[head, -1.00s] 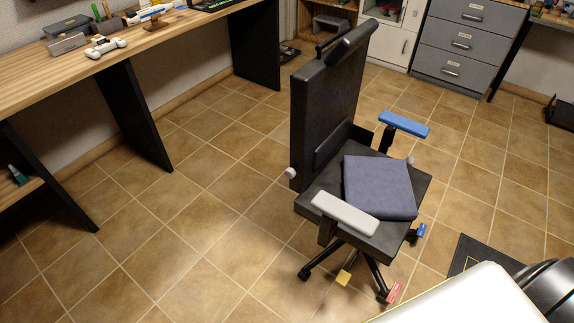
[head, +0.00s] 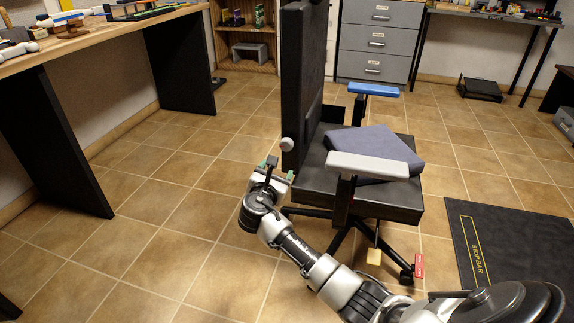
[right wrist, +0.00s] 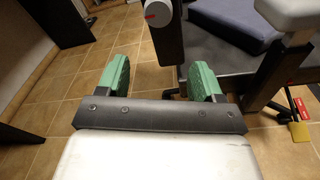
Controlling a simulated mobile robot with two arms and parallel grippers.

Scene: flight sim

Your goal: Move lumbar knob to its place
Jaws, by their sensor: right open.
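The lumbar knob (head: 287,144) is a small round white knob on the near side of the black chair backrest (head: 303,80), near its lower end. In the right wrist view the knob (right wrist: 159,12) shows at the top with a red mark on its face. My right gripper (head: 277,170) is just below the knob in the head view, apart from it. Its two green fingers (right wrist: 159,78) are spread with nothing between them, and the knob lies beyond them. My left gripper is not in view.
The chair's pale near armrest (head: 367,165) and grey-blue cushion (head: 370,148) are right of my gripper. A blue armrest (head: 373,89) is on the far side. Yellow (head: 374,256) and red (head: 419,265) tags hang low. A wooden workbench (head: 75,42) stands left, with open floor between.

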